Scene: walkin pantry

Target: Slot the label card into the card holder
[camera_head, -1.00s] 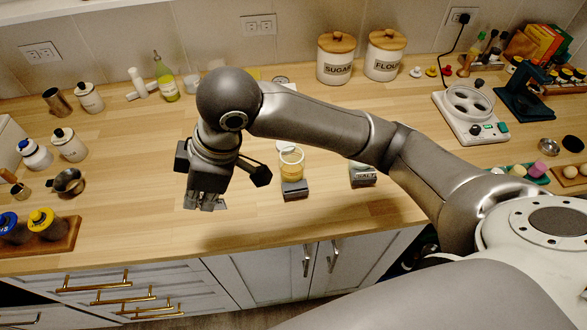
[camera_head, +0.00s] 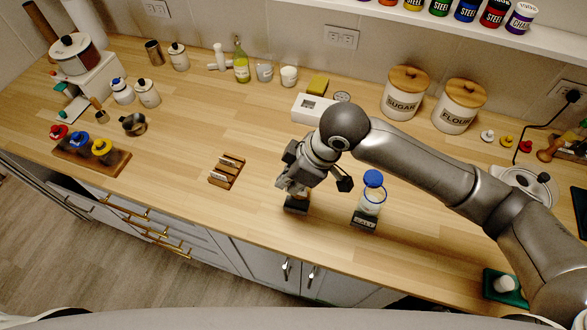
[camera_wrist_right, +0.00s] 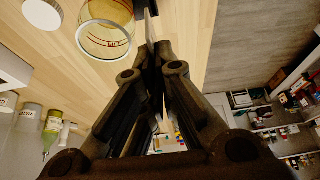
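My right gripper (camera_head: 292,190) is just above the dark card holder (camera_head: 297,205) at the front middle of the counter. In the right wrist view its fingertips (camera_wrist_right: 157,50) are close together on a thin pale label card (camera_wrist_right: 151,22), seen nearly edge-on. Beyond them is a clear glass jar (camera_wrist_right: 105,35) with a dark block at its edge. In the head view the gripper hides this jar, the card and part of the holder, so I cannot tell whether card and holder touch. My left gripper is not in view.
A second holder (camera_head: 363,220) with a label stands before a blue-lidded jar (camera_head: 371,192), right of the gripper. A wooden rack (camera_head: 226,172) with cards is to the left. Sugar (camera_head: 405,95) and flour (camera_head: 459,106) canisters stand behind.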

